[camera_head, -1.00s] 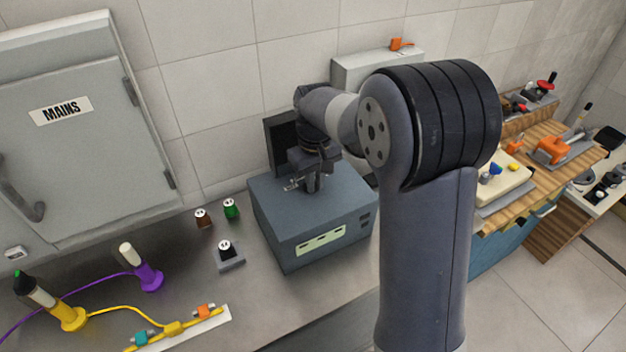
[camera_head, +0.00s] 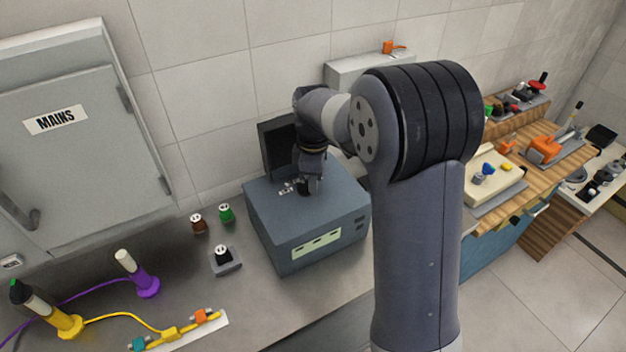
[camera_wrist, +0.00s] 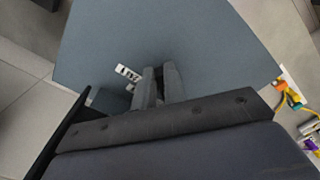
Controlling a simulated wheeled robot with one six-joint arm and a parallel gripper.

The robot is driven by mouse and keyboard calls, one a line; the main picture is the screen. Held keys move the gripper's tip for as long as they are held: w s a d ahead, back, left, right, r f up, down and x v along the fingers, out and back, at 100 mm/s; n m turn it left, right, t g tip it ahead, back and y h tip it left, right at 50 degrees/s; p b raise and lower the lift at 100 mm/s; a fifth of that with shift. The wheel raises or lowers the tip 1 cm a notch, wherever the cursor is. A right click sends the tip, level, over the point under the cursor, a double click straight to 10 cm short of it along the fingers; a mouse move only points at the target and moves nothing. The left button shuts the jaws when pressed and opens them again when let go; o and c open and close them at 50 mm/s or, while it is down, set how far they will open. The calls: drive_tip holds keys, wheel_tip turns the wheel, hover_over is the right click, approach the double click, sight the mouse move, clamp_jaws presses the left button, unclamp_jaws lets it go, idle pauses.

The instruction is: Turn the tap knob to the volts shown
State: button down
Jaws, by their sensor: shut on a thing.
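The blue-grey box (camera_head: 305,215) stands on the grey bench, with a dark upright panel (camera_head: 278,150) behind it; no reading shows on the panel. White labels (camera_head: 290,188) lie on its top beside my gripper. They also show in the wrist view (camera_wrist: 128,74), partly covered and too small to read. My gripper (camera_head: 310,190) points down onto the box top. In the wrist view its two fingers (camera_wrist: 159,82) are close together, shut on the tap knob, which the fingers hide. I cannot tell where the knob points.
A grey MAINS cabinet (camera_head: 75,140) is on the wall at left. Brown (camera_head: 197,223), green (camera_head: 226,212) and black (camera_head: 222,254) pieces stand left of the box. Yellow (camera_head: 65,322) and purple (camera_head: 146,285) handled plugs with cables lie at front left.

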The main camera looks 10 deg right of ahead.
drive_tip(key=shift+w+n, duration=0.1)
drive_tip(key=shift+n, duration=0.5)
drive_tip(key=c, duration=1.5)
unclamp_jaws()
